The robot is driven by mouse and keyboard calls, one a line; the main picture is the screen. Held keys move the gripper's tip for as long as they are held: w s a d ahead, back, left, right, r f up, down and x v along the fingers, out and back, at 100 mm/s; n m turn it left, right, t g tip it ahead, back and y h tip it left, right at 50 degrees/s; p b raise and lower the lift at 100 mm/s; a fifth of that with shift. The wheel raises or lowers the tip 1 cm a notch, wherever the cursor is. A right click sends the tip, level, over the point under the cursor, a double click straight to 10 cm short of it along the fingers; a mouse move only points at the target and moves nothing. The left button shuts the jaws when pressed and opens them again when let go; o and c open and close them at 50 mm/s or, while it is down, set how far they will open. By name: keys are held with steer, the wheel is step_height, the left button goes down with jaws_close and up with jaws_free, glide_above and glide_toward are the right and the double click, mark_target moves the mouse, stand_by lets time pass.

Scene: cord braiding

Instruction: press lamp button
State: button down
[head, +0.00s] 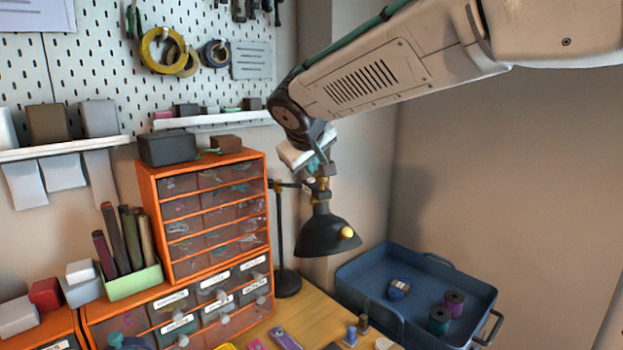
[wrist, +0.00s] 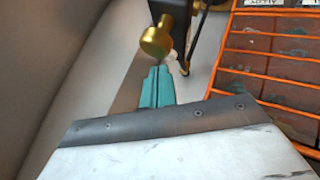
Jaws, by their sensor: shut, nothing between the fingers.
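The black desk lamp (head: 326,236) stands with its shade hanging at the back of the desk. A round brass button (head: 347,233) shows on its shade, and smaller brass fittings (head: 323,182) sit on its arm above. My gripper (head: 318,167) is by the upper part of the lamp, above the shade. In the wrist view its teal fingers (wrist: 158,72) are shut together and empty. A brass knob (wrist: 156,41) on a dark lamp part is just past the fingertips. I cannot tell whether they touch, or which brass part this is.
An orange drawer cabinet (head: 213,215) stands left of the lamp. A blue tray (head: 358,275) with spools lies to the right. A shelf (head: 215,123) and pegboard (head: 110,60) are on the wall behind. The space right of the lamp, above the tray, is clear.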

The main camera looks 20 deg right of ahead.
steer(key=shift+f, duration=0.15)
stand_by(0.5)
steer(key=shift+f, duration=0.35)
steer(key=shift+r, duration=0.5)
step_height(320, 180, up, 6)
stand_by(0.8)
